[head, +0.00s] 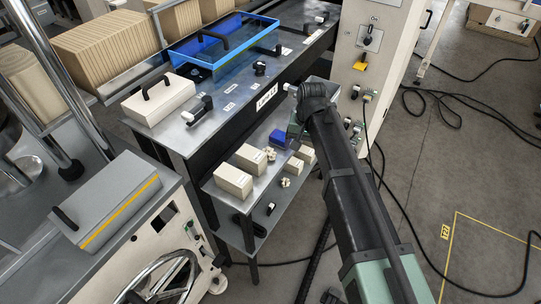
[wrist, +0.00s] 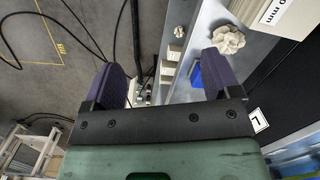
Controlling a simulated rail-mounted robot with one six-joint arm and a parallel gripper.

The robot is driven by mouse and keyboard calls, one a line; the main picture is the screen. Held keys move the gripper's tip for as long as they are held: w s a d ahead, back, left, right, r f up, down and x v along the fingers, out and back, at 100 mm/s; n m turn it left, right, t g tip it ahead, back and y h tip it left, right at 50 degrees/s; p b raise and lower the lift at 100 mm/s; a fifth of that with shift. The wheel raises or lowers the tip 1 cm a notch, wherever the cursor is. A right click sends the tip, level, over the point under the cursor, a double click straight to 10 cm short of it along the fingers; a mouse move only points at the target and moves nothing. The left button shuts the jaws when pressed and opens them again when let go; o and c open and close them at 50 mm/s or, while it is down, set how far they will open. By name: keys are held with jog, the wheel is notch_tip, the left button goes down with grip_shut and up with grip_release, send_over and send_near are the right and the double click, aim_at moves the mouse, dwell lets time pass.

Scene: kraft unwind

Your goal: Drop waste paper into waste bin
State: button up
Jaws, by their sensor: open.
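Crumpled cream waste paper (wrist: 228,38) shows in the wrist view, just beyond the tip of my right-hand finger and outside the gap between the fingers. A smaller crumpled piece (wrist: 178,31) lies to its left. In the head view, crumpled pieces (head: 285,182) rest on the lower shelf among cream boxes. My gripper (wrist: 165,72) is open, with two dark padded fingers and nothing between them. In the head view my arm hides most of it, over the right end of the shelf. I cannot make out a certain waste bin; a small blue container (head: 283,138) stands on the shelf.
Cream boxes (head: 234,181) stand on the lower shelf (head: 222,199). The upper bench holds a clear blue-edged tray (head: 225,50) and a white block with a handle (head: 158,99). A cream control cabinet (head: 372,60) rises behind. Cables (head: 455,105) lie on the floor at right.

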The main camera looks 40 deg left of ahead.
send_over(269, 150)
jog(key=d, duration=0.2)
jog(key=shift+w+a+f+m, duration=0.1)
jog(key=shift+w+a+m, duration=0.15)
jog(key=shift+m, duration=0.15)
jog(key=a+m, duration=0.1)
jog(key=m, duration=0.2)
jog(key=shift+w+a+g, duration=0.3)
jog(key=shift+a+g, duration=0.1)
jog(key=f+b, duration=0.7)
jog(key=s+f+b, duration=0.1)
jog(key=f+b, duration=0.3)
jog(key=shift+d, duration=0.15)
jog(key=shift+s+r, duration=0.1)
jog(key=shift+r, duration=0.15)
jog(key=c, duration=1)
jog(key=shift+c, duration=0.4)
jog(key=shift+r, duration=0.1)
